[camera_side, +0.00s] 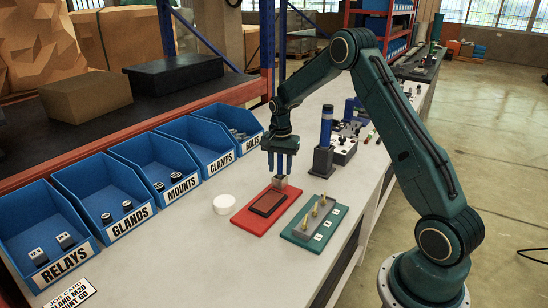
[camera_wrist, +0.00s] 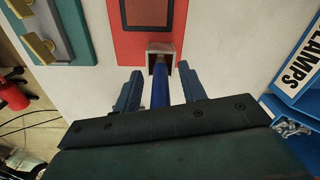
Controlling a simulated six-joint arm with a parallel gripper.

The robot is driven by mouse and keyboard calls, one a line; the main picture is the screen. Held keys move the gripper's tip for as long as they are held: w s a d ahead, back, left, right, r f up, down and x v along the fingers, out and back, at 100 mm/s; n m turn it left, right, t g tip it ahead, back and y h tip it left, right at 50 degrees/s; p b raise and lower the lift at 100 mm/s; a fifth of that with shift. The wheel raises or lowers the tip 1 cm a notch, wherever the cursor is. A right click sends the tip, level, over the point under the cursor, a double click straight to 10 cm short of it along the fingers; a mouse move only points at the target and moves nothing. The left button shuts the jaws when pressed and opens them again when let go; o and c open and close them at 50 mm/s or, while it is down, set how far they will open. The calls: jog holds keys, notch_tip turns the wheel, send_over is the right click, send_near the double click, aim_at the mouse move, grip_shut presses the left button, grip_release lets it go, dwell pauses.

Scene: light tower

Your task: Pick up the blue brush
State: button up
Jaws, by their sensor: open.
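The blue brush (camera_wrist: 160,88) stands upright in a small grey-brown holder (camera_wrist: 161,55), with its handle between my fingers in the wrist view. My gripper (camera_wrist: 161,70) is open, with one finger on each side of the handle and a gap visible on both sides. In the side view my gripper (camera_side: 281,166) points down over the holder (camera_side: 280,182), behind the red mat. The brush's lower end is hidden in the holder, and its upper end is hidden by my gripper.
The red mat (camera_side: 245,222) carries a dark brown pad (camera_side: 268,202). A green mat (camera_side: 298,236) holds a grey tray with brass pieces. A blue cylinder (camera_side: 326,124) stands on a dark base. A white puck (camera_side: 224,204) lies left. Labelled blue bins (camera_side: 146,168) line the back.

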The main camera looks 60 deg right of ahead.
grip_shut()
jog(key=shift+r, duration=0.15)
dwell(0.4)
notch_tip(320, 180, up, 20)
dwell(0.6)
dwell(0.4)
